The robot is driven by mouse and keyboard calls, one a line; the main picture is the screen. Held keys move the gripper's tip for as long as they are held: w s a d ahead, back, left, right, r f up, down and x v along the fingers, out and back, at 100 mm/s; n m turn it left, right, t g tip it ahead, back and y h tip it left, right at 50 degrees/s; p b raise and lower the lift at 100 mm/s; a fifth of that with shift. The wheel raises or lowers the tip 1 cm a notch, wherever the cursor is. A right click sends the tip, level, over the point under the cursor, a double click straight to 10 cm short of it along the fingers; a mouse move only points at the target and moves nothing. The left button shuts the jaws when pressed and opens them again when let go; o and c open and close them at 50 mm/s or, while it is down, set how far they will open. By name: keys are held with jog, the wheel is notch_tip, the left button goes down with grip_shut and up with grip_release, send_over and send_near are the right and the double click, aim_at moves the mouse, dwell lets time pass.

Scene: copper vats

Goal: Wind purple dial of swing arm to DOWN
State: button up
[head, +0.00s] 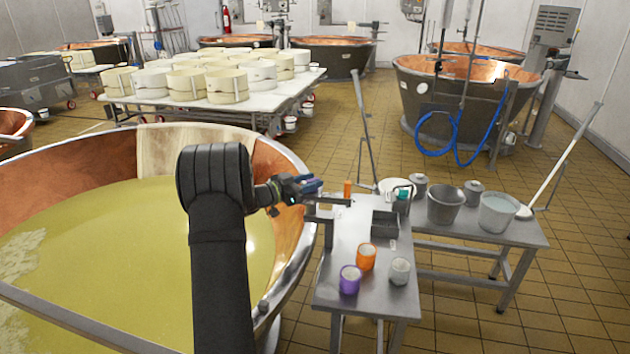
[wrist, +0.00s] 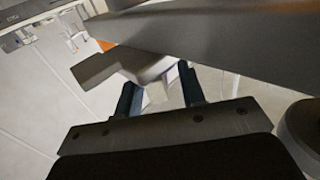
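My gripper (head: 308,185) is at the near table's back left corner, beside the big vat's rim, at a grey metal bracket (head: 325,210) that may be part of the swing arm. In the wrist view, the two dark blue fingers of my gripper (wrist: 160,92) are apart. A pale grey piece (wrist: 155,94) shows between or beyond them; I cannot tell if they touch it. A grey bar (wrist: 220,38) crosses above the fingers, and a flat grey block (wrist: 120,68) lies beyond them. I cannot make out a purple dial or a DOWN mark in either view.
A small metal table (head: 340,300) holds a purple cup (head: 349,279), an orange cup (head: 366,257) and a grey cup (head: 400,271). A vat (head: 290,160) of yellowish liquid stands left. A bench (head: 530,235) with buckets stands right.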

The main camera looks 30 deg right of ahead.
jog(key=a, duration=1.5)
jog(key=shift+s+a, duration=0.15)
jog(key=shift+s, duration=0.15)
jog(key=o, duration=0.8)
jog(key=d+r+n+t+h, duration=0.4)
jog(key=d+r+n+t, duration=0.3)
jog(key=d+n, duration=0.4)
jog(key=shift+s+d+r, duration=0.25)
jog(key=shift+r, duration=0.55)
jog(key=s+d+r+n+t+y, duration=0.25)
jog(key=d+n+t+y, duration=0.2)
jog(key=n+t, duration=0.8)
jog(key=s+f+n+g+y, duration=0.1)
jog(key=s+f+n+y, duration=0.4)
jog(key=n, duration=0.5)
jog(key=s+d+f+n+y, duration=0.1)
jog(key=s+f+n+y, duration=0.25)
jog(key=n+y, duration=0.55)
jog(key=s+f+n+g+y, duration=0.1)
jog(key=s+f+n+y, duration=0.35)
jog(key=n, duration=0.75)
jog(key=w, duration=1.1)
jog(key=w+a, duration=0.1)
jog(key=w, duration=0.4)
jog(key=shift+w+a+r, duration=0.1)
jog(key=shift+w+r, duration=0.2)
jog(key=shift+r, duration=0.1)
